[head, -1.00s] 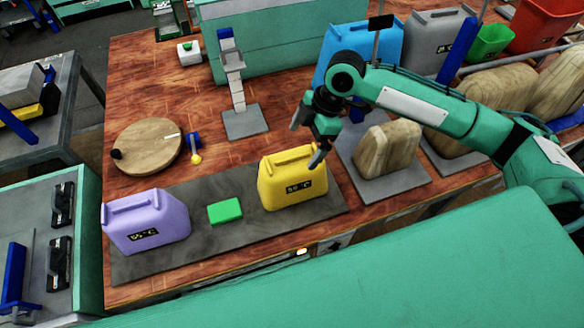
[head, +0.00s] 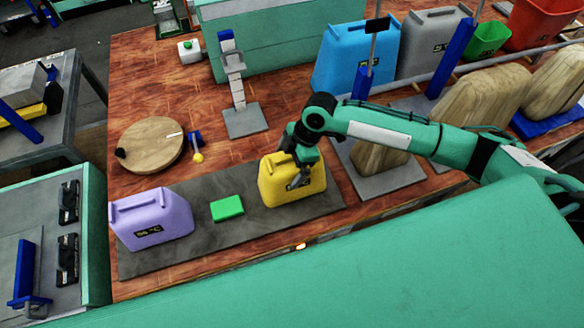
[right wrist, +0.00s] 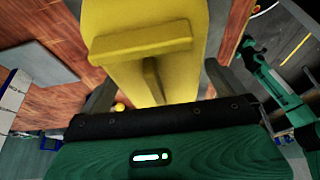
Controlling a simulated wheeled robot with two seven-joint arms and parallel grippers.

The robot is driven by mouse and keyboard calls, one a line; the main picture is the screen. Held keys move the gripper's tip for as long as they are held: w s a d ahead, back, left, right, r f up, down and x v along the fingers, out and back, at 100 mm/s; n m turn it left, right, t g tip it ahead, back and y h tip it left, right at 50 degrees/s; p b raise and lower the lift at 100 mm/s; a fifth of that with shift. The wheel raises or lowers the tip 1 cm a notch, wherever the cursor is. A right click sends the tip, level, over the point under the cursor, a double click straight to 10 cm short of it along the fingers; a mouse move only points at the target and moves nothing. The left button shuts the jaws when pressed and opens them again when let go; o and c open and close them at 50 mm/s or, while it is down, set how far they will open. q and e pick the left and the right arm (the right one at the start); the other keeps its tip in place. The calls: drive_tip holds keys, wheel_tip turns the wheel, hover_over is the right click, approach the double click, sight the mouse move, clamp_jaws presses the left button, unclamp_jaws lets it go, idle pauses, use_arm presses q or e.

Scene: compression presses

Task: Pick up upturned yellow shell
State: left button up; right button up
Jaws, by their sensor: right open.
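The yellow shell (head: 291,192) stands on the right part of the dark mat (head: 240,222), its ridged handle side up. In the right wrist view the yellow shell (right wrist: 150,70) fills the upper middle, with its raised bar toward me. My right gripper (head: 298,180) is at the shell's top right in the head view and hides part of its face and label. In the right wrist view my right gripper (right wrist: 155,95) is open, with one finger on either side of the shell. Whether the fingers touch it I cannot tell. My left gripper is not in view.
A green block (head: 227,208) and a purple shell (head: 151,218) are on the mat to the left. A round wooden board (head: 150,145) lies behind. A wooden form (head: 376,155) on a grey plate stands just right of the yellow shell, beneath my right arm.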

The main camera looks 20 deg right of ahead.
drive_tip(key=c, duration=1.3)
drive_tip(key=shift+r, duration=0.2)
drive_tip(key=shift+c, duration=0.2)
